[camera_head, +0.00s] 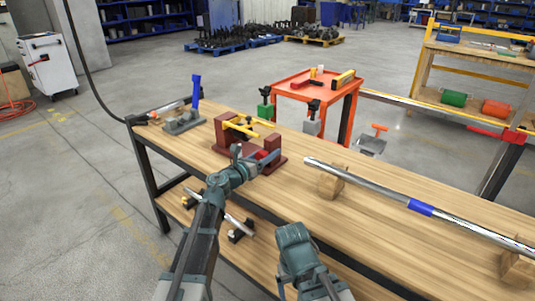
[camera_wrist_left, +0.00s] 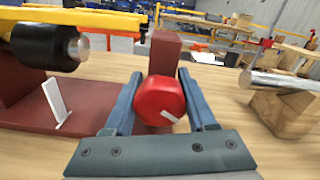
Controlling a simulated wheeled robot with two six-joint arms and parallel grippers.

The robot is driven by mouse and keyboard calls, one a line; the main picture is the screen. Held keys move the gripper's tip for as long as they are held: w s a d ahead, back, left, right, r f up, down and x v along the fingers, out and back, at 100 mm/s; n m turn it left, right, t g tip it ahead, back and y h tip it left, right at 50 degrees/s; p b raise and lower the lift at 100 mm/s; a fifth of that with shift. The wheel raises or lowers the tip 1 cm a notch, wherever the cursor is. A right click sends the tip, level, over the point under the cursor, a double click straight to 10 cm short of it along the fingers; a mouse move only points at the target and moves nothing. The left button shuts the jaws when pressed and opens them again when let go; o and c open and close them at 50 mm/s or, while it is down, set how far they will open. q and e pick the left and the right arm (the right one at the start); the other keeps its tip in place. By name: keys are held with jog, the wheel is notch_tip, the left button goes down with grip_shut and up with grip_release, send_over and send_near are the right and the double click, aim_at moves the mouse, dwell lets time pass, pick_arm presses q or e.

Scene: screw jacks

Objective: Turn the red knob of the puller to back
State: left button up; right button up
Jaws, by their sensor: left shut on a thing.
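The puller (camera_head: 228,135) stands on the wooden bench, with a dark red base and uprights and yellow bars. Its red knob (camera_wrist_left: 160,100) is in the middle of the left wrist view, in front of a dark red upright. A short white mark on the knob's near face points to the lower right. My left gripper (camera_wrist_left: 160,88) has one finger on each side of the knob and is shut on it. In the head view, my left gripper (camera_head: 262,157) reaches the puller's front right side, partly covering the knob. My right gripper is not in view; only part of that arm shows.
A long metal bar with a blue band (camera_head: 420,207) lies on wooden blocks (camera_head: 331,183) to the right. A grey fixture with a blue lever (camera_head: 184,120) stands on the left end of the bench. An orange cart (camera_head: 300,85) stands behind the bench.

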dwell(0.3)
pick_arm(q)
jog(key=o, duration=1.4)
jog(key=v, duration=1.3)
jog(key=shift+s+a, duration=0.25)
jog(key=shift+s, duration=0.1)
